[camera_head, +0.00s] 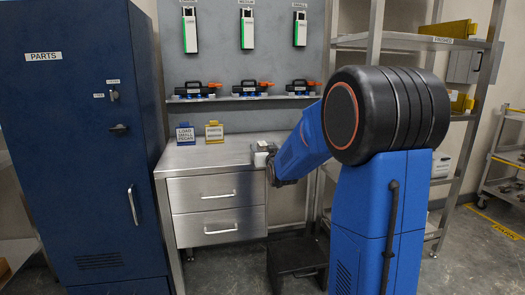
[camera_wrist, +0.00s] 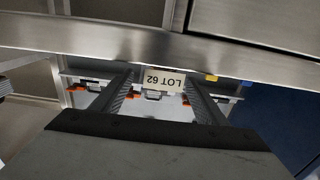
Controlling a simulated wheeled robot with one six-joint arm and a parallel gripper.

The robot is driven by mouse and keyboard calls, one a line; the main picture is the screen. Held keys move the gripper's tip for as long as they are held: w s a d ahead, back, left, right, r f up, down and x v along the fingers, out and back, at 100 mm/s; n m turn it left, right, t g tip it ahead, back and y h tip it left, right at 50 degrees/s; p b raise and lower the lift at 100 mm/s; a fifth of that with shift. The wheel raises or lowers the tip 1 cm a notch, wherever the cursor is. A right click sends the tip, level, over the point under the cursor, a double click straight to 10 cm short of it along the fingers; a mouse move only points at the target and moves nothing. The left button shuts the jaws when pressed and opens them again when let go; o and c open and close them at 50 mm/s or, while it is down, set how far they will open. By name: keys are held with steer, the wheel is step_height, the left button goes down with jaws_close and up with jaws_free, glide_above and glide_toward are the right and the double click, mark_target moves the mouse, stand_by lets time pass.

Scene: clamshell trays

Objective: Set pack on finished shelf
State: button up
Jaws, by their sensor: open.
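My gripper (camera_head: 277,170) is at the right front edge of the steel bench (camera_head: 235,154), low beside its top. In the wrist view the two fingers of my gripper (camera_wrist: 160,80) stand apart. A pale card reading LOT 62 (camera_wrist: 163,82) shows upside down between the fingertips; I cannot tell whether they touch it. In the head view a small white item (camera_head: 261,147) is beside the gripper, partly hidden, and may be the pack. A metal shelf rack (camera_head: 400,40) stands behind my arm at right; its label is too small to read surely.
Drawers (camera_head: 205,195) are under the bench. Blue (camera_head: 185,135) and yellow (camera_head: 214,134) signs stand on it. Tools (camera_head: 250,88) line a wall ledge above. A PARTS cabinet (camera_head: 75,150) is at left. A yellow bin (camera_head: 448,28) sits on the rack. A trolley (camera_head: 505,165) is far right.

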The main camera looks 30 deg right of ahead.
mark_target(262, 143)
steer(key=x, duration=0.4)
steer(key=shift+w, duration=0.15)
steer(key=c, duration=1.3)
steer(key=shift+o, duration=0.2)
steer(key=shift+r, duration=0.15)
step_height(262, 143, up, 10)
steer(key=shift+f, duration=0.15)
